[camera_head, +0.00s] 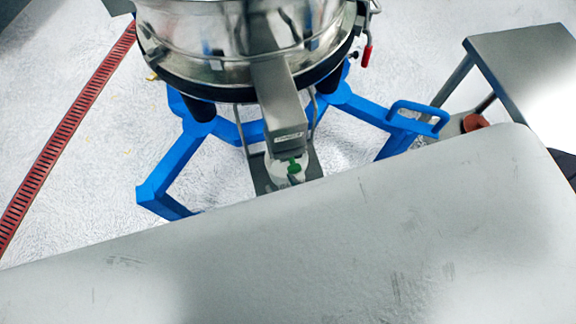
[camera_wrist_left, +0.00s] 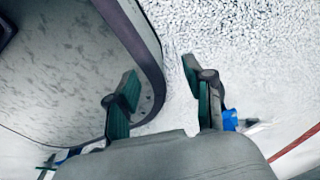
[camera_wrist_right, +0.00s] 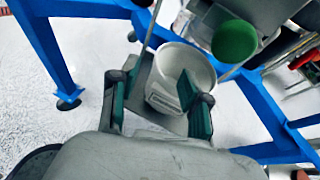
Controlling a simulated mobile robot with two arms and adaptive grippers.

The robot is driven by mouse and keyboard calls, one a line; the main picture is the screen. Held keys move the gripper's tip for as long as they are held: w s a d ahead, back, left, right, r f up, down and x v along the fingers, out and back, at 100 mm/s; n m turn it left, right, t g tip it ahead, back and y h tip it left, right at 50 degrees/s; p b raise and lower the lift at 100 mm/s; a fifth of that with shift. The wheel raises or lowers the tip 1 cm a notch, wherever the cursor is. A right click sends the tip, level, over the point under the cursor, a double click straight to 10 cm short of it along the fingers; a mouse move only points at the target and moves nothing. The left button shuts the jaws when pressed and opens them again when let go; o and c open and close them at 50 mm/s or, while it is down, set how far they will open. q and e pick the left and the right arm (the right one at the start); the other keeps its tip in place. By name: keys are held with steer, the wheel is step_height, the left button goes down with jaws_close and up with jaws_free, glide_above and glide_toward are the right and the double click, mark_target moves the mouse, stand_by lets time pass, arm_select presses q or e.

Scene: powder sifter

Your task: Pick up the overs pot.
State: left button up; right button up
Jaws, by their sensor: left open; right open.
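The overs pot (camera_wrist_right: 168,70) is a whitish, open-topped pot with a label on its side, standing on a grey plate under the spout (camera_head: 280,105). In the head view the pot (camera_head: 274,172) is small and partly hidden. My right gripper (camera_wrist_right: 153,92) is open at the pot, with one finger on its left side and the other overlapping its right side in the picture. I cannot tell whether they touch it. My left gripper (camera_wrist_left: 160,83) is open and empty, away from the pot.
The steel sifter (camera_head: 215,50) stands on a blue frame (camera_head: 172,165) around the pot. A green disc (camera_wrist_right: 235,42) hangs close above the pot. A grey table (camera_head: 525,50) stands at the right. A red floor grating (camera_head: 65,125) runs along the left, with clear floor beside it.

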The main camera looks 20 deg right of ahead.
mark_target(267, 161)
steer(key=x, duration=0.4)
steer(key=p+x, duration=0.1)
steer(key=x, duration=0.4)
steer(key=shift+w+d+f, duration=0.15)
steer(key=shift+w+f, duration=0.1)
steer(key=shift+w, duration=0.05)
jaws_close()
